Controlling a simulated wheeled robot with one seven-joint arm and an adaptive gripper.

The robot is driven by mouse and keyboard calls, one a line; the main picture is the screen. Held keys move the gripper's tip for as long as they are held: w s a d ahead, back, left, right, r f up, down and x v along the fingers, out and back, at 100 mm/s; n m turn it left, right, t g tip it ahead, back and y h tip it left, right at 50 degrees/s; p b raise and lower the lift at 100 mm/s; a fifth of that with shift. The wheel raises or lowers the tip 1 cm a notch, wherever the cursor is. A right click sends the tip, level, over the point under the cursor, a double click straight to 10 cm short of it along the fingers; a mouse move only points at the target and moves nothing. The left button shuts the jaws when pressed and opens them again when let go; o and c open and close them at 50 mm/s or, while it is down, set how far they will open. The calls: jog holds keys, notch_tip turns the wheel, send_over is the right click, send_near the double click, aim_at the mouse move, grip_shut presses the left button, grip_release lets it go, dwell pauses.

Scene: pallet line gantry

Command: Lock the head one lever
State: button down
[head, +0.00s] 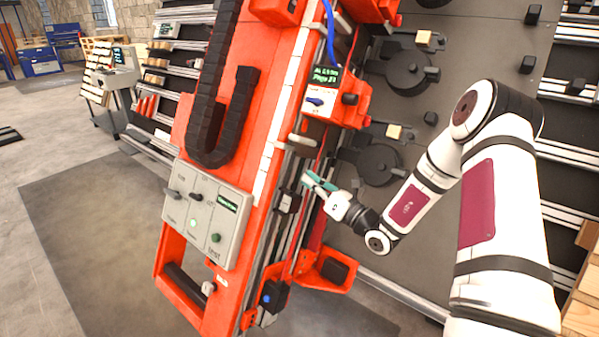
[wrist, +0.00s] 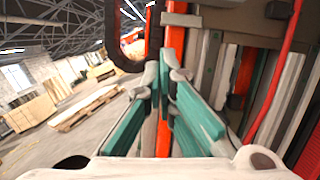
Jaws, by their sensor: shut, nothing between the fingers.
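My gripper (head: 311,179) has teal finger pads and is shut and empty, beside the rail of the orange gantry beam (head: 257,200). In the wrist view the fingers (wrist: 163,75) come together at their tips in front of the orange beam. A small dark block (head: 289,203) sits on the rail just below and left of the fingertips. A grey metal piece (head: 303,140) juts from the rail above them. Higher up is an orange-and-white unit with a blue lever (head: 315,101) and a small display (head: 326,75). I cannot tell which part is the head one lever.
A grey control panel (head: 205,215) with knobs and a lit green button is on the beam's left. A dark plate with round black fixtures (head: 408,72) stands behind my arm. An orange bracket (head: 327,270) juts out below. Open floor lies at left.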

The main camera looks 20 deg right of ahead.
jog(key=shift+v, duration=1.3)
jog(key=s+a+r+n+g+y+p, duration=0.2)
jog(key=s+a+r+n+g+y, duration=0.1)
jog(key=s+a+r+n+g, duration=0.25)
jog(key=s+a+r+n+g+y+p, duration=0.1)
jog(key=s+a+r+n+g+y, duration=0.25)
jog(key=a+r+n, duration=0.45)
jog(key=s+a+r+n+g+h+p, duration=0.2)
jog(key=s+a+n+g+h+p, duration=0.1)
jog(key=s+a+n+g, duration=0.75)
jog(key=s+d+r+n+t+h+p, duration=0.1)
jog(key=s+d+r+n+h, duration=0.15)
jog(key=s, duration=0.55)
jog(key=s+d+r+n+h+p, duration=0.2)
jog(key=s+n+h, duration=0.15)
jog(key=s, duration=0.45)
jog(key=s+d+r+n+t+h+p, duration=0.3)
jog(key=s+d+r+n+t+h, duration=0.1)
jog(key=s+d+r+n+h, duration=0.1)
jog(key=s+d+r+h, duration=0.1)
jog(key=s+d, duration=0.1)
jog(key=d, duration=0.1)
jog(key=shift+d+n, duration=0.15)
jog(key=shift+n, duration=0.25)
